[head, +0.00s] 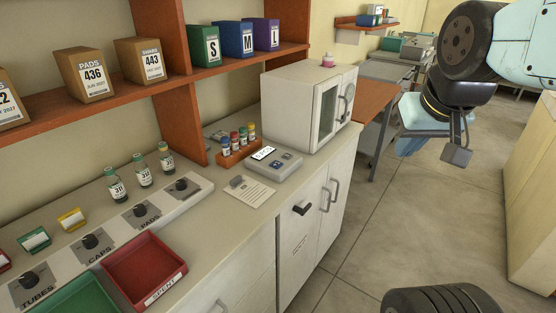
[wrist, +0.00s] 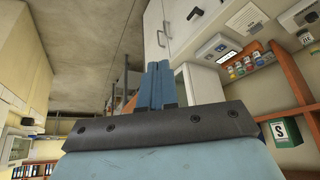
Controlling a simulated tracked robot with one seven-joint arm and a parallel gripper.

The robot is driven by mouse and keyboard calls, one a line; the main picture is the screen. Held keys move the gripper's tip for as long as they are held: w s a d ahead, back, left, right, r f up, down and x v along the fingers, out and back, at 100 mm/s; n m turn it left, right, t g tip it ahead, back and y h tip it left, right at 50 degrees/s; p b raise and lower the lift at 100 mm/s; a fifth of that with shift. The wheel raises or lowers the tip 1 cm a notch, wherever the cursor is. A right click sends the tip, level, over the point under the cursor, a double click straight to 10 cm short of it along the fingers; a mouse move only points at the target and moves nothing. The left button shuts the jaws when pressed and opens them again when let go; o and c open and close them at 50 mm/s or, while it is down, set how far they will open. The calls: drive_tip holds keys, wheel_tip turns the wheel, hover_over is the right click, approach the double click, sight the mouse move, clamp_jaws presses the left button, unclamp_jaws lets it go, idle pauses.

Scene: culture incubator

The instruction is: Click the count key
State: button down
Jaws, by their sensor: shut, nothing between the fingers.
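The small grey counter device (head: 273,166) sits on the worktop in the head view, left of the white incubator. It has a lit display (head: 263,153) and small dark keys (head: 277,163) on its sloped top; the key labels are too small to read, so I cannot tell which is the count key. The device (wrist: 216,47) also shows in the wrist view, up and right of my fingers. My gripper (wrist: 159,66) is shut and empty, its two blue fingers together, away from the device. In the head view my arm is at the right, over the floor, clear of the worktop.
The white incubator (head: 296,120) stands right of the device, its door closed. A rack of coloured-cap vials (head: 238,151) is behind the device, and a paper sheet (head: 250,191) lies in front. A red tray (head: 144,268) and bottles are further left. Floor right of the cabinets is open.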

drive_tip(key=w+a, duration=0.5)
drive_tip(key=w, duration=0.3)
drive_tip(key=m+t+y, duration=0.3)
drive_tip(key=y, duration=0.1)
hover_over(278, 165)
wheel_tip(278, 165, down, 14)
drive_tip(key=shift+f, duration=0.15)
drive_tip(key=shift+f, duration=0.1)
drive_tip(key=shift+f, duration=4.3)
